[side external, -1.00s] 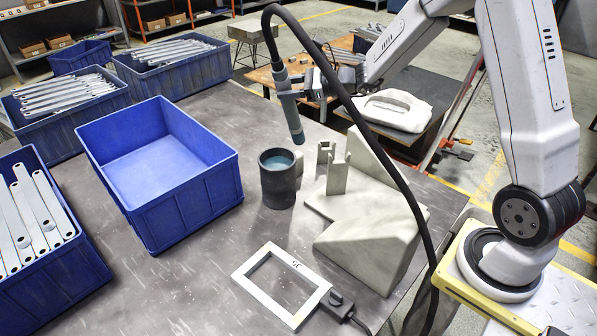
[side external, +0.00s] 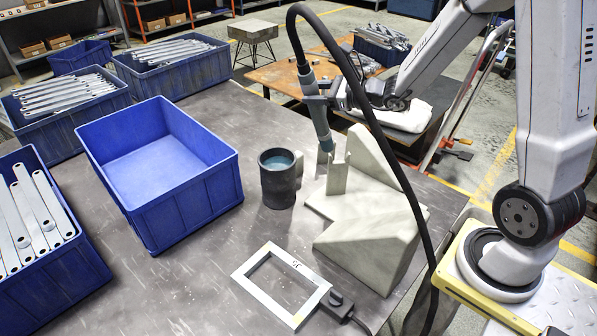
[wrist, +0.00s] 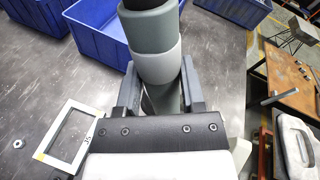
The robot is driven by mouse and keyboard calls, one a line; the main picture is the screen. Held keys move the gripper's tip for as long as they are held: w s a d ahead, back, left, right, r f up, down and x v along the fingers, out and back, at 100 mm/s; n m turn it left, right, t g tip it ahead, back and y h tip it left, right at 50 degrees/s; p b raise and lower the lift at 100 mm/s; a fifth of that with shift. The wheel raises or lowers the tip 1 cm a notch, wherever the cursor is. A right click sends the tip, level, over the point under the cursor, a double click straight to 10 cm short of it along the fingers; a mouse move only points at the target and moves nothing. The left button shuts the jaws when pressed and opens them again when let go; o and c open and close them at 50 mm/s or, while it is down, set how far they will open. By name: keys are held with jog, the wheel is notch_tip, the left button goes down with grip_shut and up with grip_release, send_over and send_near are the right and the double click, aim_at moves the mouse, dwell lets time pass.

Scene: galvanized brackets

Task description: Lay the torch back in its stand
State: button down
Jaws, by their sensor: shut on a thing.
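The torch (side external: 317,115) is a grey-blue cylinder with a thick black cable looping from its top. My gripper (side external: 322,100) is shut around its body and holds it nearly upright, nozzle down and slightly tilted. In the wrist view my gripper (wrist: 157,95) has one jaw on each side of the torch (wrist: 152,35); its nozzle is hidden there. The stand (side external: 375,220) is a pale block with a flat base, a sloped wedge and a forked upright. The nozzle appears right at the fork's top; I cannot tell whether they touch.
A dark cup (side external: 278,190) with bluish contents stands left of the stand. A white rectangular frame (side external: 250,283) with a cabled black knob lies in front. An empty blue bin (side external: 190,205) is further left, near bins of metal brackets (side external: 30,222). The cable passes in front of the stand.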

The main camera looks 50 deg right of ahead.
jog(key=w+d+f+n+g+y, duration=0.2)
jog(key=w+d+f+n+y, duration=0.2)
jog(key=w+d+f+n, duration=0.35)
jog(key=s+d+f+n+g+y, duration=0.2)
jog(key=s+d+f+n+y, duration=0.1)
jog(key=d+f+n, duration=0.5)
jog(key=shift+s+d+f, duration=0.65)
jog(key=shift+d+f, duration=0.1)
jog(key=shift+f, duration=0.45)
notch_tip(320, 180, down, 9)
dwell(0.6)
jog(key=shift+s+a+f+g, duration=0.1)
jog(key=shift+a+f+g, duration=0.1)
jog(key=shift+g, duration=0.1)
dwell(0.5)
